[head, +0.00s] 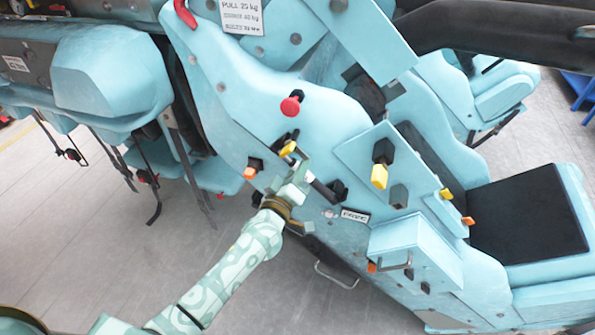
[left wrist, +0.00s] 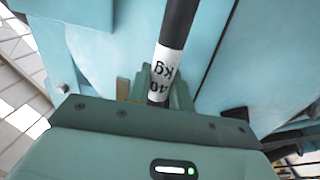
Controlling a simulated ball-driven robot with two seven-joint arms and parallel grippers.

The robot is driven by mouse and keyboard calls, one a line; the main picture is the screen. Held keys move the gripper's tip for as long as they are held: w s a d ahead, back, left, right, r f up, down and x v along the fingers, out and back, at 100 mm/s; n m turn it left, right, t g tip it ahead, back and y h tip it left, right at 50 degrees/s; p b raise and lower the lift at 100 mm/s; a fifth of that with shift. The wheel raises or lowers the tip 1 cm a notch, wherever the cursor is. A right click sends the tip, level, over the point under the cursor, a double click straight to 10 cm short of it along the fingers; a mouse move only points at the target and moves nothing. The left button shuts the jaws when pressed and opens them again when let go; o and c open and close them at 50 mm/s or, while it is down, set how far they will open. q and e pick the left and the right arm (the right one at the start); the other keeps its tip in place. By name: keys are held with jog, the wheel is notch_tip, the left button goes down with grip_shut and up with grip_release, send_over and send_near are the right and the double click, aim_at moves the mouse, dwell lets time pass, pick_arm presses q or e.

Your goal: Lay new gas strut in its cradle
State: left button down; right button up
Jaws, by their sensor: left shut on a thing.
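My left gripper (head: 296,180) is shut on a dark rod, the gas strut (head: 321,189), beside the light-blue side panel of the coaster car. A black fitting with a yellow part (head: 288,148) sits just above the gripper. I cannot make out which part is the cradle. My right gripper is not in view.
A red knob (head: 291,105) and an orange-tipped black block (head: 252,169) stick out of the panel near my gripper. A raised plate with a yellow-ended fitting (head: 379,176) lies to the right. Straps hang at the left. The grey floor (head: 100,230) is open.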

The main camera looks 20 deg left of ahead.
pick_arm(q)
jog(key=shift+w, duration=0.9)
jog(key=c, duration=1.2)
grip_release()
jog(key=shift+s+r, duration=0.1)
jog(key=shift+o, duration=0.2)
jog(key=shift+s, duration=0.25)
jog(key=s+a+f, duration=0.2)
jog(key=s, duration=1.3)
jog(key=shift+s, duration=0.3)
jog(key=shift+a, duration=0.15)
